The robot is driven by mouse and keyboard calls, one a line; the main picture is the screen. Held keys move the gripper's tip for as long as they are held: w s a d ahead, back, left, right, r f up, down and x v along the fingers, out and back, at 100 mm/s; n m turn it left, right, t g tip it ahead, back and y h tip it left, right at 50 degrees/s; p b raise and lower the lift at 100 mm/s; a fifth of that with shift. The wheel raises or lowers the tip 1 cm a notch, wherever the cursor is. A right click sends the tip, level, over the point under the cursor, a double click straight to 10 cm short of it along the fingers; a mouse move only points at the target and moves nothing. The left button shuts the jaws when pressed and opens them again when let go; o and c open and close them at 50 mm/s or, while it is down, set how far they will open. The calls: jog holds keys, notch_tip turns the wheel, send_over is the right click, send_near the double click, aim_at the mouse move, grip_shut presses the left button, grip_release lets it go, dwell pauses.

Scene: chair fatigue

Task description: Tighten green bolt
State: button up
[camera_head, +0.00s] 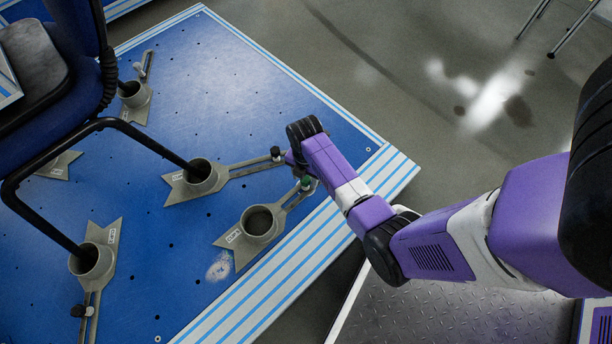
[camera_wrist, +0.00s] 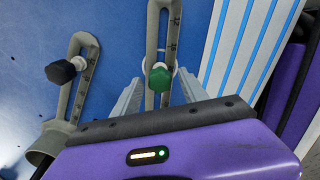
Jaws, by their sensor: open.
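The green bolt (camera_wrist: 159,79) has a hexagonal head and stands in the slot of a grey metal clamp arm (camera_wrist: 153,30) in the wrist view. In the head view a small part of the green bolt (camera_head: 308,183) shows beside my gripper (camera_head: 303,176), whose fingers are mostly hidden there. In the wrist view my gripper (camera_wrist: 160,97) is open, with one grey finger on each side of the green bolt. I see no clear contact between the fingers and the bolt head.
A black bolt (camera_wrist: 60,72) on a neighbouring slotted clamp stands to the left in the wrist view. A blue platform (camera_head: 165,260) carries several cup clamps and a chair (camera_head: 50,120) with black legs. The grey floor (camera_head: 450,90) beyond the platform is mostly free.

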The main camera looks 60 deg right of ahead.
dwell(0.3)
jog(key=n+p, duration=0.1)
jog(key=n, duration=0.3)
grip_shut()
jog(key=shift+r+m+p, duration=0.15)
jog(key=shift+m+p, duration=0.45)
jog(key=shift+m, duration=0.3)
jog(key=shift+m+p, duration=0.3)
jog(key=shift+m, duration=0.8)
jog(key=m+p, duration=0.1)
jog(key=m, duration=0.2)
jog(key=shift+m, duration=0.5)
